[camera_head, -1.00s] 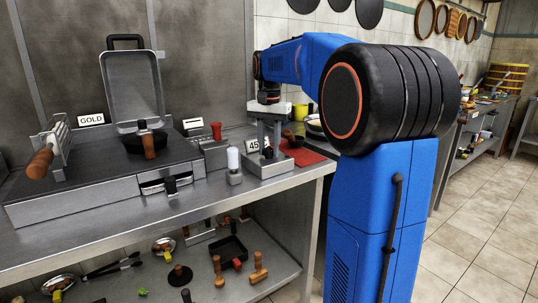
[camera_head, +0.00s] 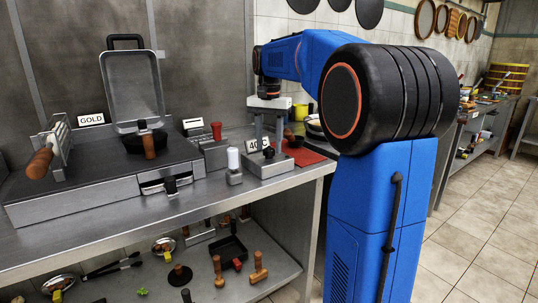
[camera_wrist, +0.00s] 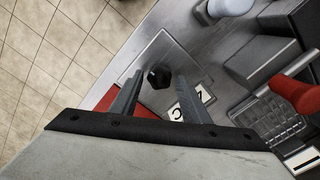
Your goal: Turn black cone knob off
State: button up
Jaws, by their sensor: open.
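A black knob (camera_head: 269,152) stands on a low grey metal box (camera_head: 268,166) at the right end of the counter. In the wrist view the dark, faceted knob (camera_wrist: 158,76) shows between my fingertips, with a gap on each side. My gripper (camera_head: 268,138) points down over this box with its two grey fingers spread and nothing held. It also shows in the wrist view (camera_wrist: 155,86). A white label (camera_head: 257,145) with dark characters is by the knob, partly hidden by a finger. Another black knob (camera_head: 170,184) is on the front of the griddle (camera_head: 80,200).
A white-topped shaker (camera_head: 234,160) stands left of the box. A red mat (camera_head: 305,156) lies to the right, near the counter's edge. A dark pan (camera_head: 147,141) sits on the griddle.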

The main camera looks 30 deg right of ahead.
aim_at(269, 150)
jog(key=shift+r, duration=1.75)
jog(key=shift+s+a, duration=0.2)
jog(key=shift+s, duration=0.05)
jog(key=s+a+f+n+t, duration=0.1)
jog(key=s+a+f+n, duration=0.2)
jog(key=s, duration=0.7)
jog(key=s+a+f+n+t, duration=0.2)
jog(key=s+a+f+n, duration=0.2)
jog(key=s+a+f, duration=0.3)
jog(key=s+a+f+n+t, duration=0.1)
jog(key=s+a+f+n, duration=0.2)
jog(key=s+f, duration=0.9)
jog(key=shift+s+a+f+n+t, duration=0.15)
jog(key=shift+s+a+n+t, duration=0.2)
jog(key=shift+a, duration=0.85)
